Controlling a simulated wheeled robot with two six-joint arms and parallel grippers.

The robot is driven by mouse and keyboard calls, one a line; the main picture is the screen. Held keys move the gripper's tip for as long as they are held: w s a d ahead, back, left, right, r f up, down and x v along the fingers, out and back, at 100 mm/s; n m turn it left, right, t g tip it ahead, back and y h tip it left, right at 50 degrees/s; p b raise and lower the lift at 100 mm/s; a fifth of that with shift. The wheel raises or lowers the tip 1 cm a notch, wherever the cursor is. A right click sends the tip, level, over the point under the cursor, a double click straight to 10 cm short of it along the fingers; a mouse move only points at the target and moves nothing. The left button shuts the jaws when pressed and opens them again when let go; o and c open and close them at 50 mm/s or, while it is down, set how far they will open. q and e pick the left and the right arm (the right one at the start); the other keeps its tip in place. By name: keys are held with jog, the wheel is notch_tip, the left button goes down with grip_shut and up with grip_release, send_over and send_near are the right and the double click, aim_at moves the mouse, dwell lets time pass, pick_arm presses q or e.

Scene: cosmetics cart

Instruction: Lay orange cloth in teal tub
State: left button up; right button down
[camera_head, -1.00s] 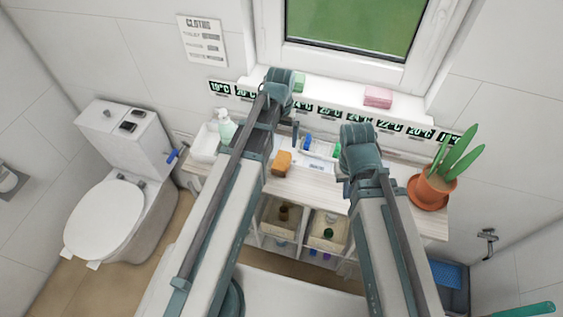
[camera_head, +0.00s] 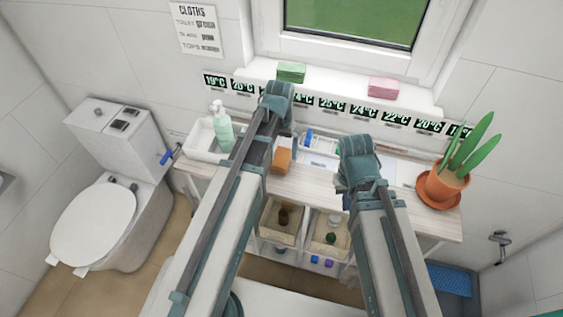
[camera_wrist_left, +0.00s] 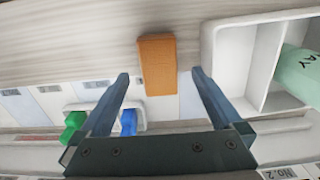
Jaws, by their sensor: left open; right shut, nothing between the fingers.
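The orange cloth (camera_head: 281,160) is a folded block on the pale counter, just right of my left forearm in the head view. In the left wrist view the cloth (camera_wrist_left: 157,62) lies ahead, between the lines of the two fingers. My left gripper (camera_wrist_left: 160,78) is open, with nothing held. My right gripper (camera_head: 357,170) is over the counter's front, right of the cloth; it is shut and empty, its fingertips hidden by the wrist. A small teal edge (camera_head: 557,312) shows at the bottom right corner; I cannot tell whether it is the tub.
A white divided tray (camera_head: 200,145) with a pale green bottle (camera_head: 222,128) stands left of the cloth. A potted plant (camera_head: 447,183) stands at the counter's right end. Green (camera_head: 291,72) and pink (camera_head: 384,88) folded cloths lie on the sill. A blue bin (camera_head: 450,281) is low at right.

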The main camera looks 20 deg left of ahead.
aim_at(281, 156)
pick_arm(q)
jog(key=f+b, duration=0.4)
jog(key=f, duration=0.1)
jog(key=shift+w+d, duration=0.15)
jog(key=shift+d, duration=0.05)
jog(key=shift+r, duration=0.15)
pick_arm(e)
notch_tip(281, 156, down, 5)
jog(key=shift+r, duration=0.15)
pick_arm(q)
jog(key=c, duration=1.5)
jog(key=shift+r, duration=0.15)
pick_arm(e)
jog(key=shift+r, duration=0.15)
